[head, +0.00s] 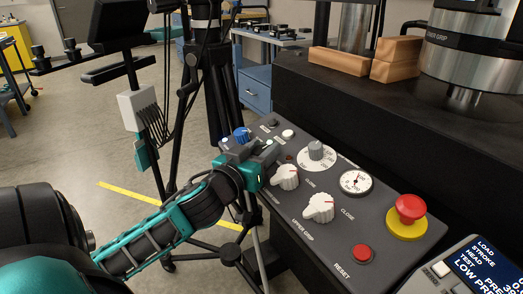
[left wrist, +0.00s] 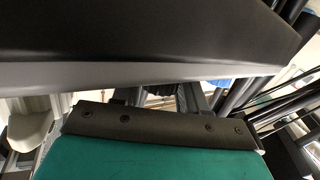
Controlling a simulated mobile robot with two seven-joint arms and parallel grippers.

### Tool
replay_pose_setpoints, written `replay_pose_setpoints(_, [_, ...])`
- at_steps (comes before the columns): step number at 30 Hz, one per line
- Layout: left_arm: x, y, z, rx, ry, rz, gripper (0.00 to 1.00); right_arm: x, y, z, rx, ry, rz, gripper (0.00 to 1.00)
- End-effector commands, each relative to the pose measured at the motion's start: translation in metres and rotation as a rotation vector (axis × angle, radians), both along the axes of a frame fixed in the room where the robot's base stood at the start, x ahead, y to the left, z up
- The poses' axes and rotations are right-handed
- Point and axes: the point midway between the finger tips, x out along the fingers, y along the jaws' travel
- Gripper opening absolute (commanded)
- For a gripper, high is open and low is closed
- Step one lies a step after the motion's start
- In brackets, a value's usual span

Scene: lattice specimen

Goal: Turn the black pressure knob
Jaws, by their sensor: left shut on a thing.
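My left gripper (head: 256,148) is at the far left part of the sloping dark control panel (head: 330,235). It is shut on what seems to be the black pressure knob; the jaws hide nearly all of it. In the left wrist view my teal gripper body fills the bottom, with a dark panel edge (left wrist: 140,72) across the top; the jaws and knob are hidden there. My right gripper is not in view.
A blue knob (head: 242,135) stands just behind the jaws. Two white knobs (head: 286,177) (head: 319,208), a grey dial knob (head: 315,150), a gauge (head: 356,182), a red mushroom button (head: 410,208) and a red button (head: 362,253) lie to the right.

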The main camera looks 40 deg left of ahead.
Motion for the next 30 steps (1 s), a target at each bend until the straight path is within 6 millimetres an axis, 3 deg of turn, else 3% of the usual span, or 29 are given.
replay_pose_setpoints(6, [0.0, 0.0, 0.0, -0.001, 0.0, -0.001, 0.12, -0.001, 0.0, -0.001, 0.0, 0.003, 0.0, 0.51])
replay_pose_setpoints(17, [0.0, 0.0, 0.002, 0.015, -0.003, -0.063, 0.12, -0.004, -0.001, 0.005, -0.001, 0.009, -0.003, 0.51])
replay_pose_setpoints(30, [0.0, 0.001, 0.006, 0.106, -0.024, -0.398, 0.12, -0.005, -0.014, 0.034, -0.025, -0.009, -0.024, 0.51])
